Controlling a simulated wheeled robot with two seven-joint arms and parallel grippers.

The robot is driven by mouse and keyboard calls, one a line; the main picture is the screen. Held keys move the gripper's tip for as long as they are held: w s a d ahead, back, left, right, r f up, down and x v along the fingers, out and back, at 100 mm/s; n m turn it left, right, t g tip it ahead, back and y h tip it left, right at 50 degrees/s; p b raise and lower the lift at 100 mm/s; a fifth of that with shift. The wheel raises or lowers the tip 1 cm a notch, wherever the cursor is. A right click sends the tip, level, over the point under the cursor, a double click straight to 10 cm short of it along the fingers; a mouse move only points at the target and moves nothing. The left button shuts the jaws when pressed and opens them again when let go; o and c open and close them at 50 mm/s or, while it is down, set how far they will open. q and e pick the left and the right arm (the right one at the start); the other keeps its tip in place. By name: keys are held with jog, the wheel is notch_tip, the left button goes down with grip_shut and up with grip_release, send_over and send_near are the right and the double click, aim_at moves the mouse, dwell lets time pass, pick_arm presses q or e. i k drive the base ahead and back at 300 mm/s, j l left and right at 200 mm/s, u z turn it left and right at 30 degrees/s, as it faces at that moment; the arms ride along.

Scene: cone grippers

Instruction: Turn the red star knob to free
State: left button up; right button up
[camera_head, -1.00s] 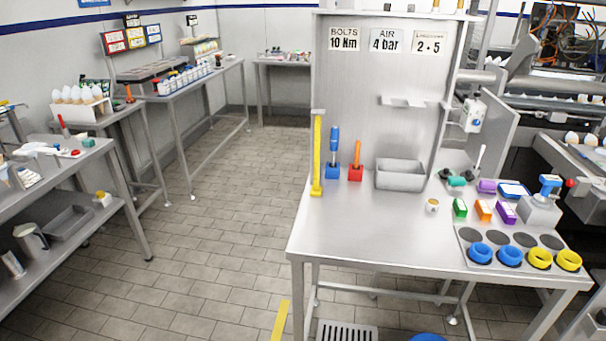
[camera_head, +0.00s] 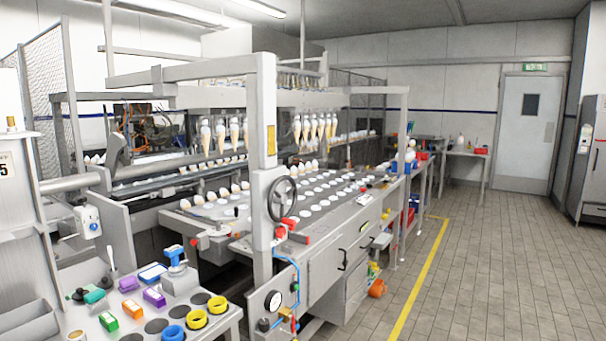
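Neither of my grippers shows in the head view. I cannot make out a clear star shape on any red part. A small red part (camera_head: 197,243) sits at the front left of the cone machine, beside a metal rod. Another red part (camera_head: 281,231) sits below the black handwheel (camera_head: 283,199) on the machine's upright post. Both are too small to tell whether either is the star knob or how it is turned.
The cone machine (camera_head: 330,262) fills the middle. A metal workbench (camera_head: 215,329) with yellow rings (camera_head: 196,318) and coloured blocks stands at the lower left. Open tiled floor (camera_head: 475,270) lies to the right, with a yellow line (camera_head: 420,280) along the machine.

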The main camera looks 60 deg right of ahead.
aim_at(280, 232)
jog(key=z, duration=1.8)
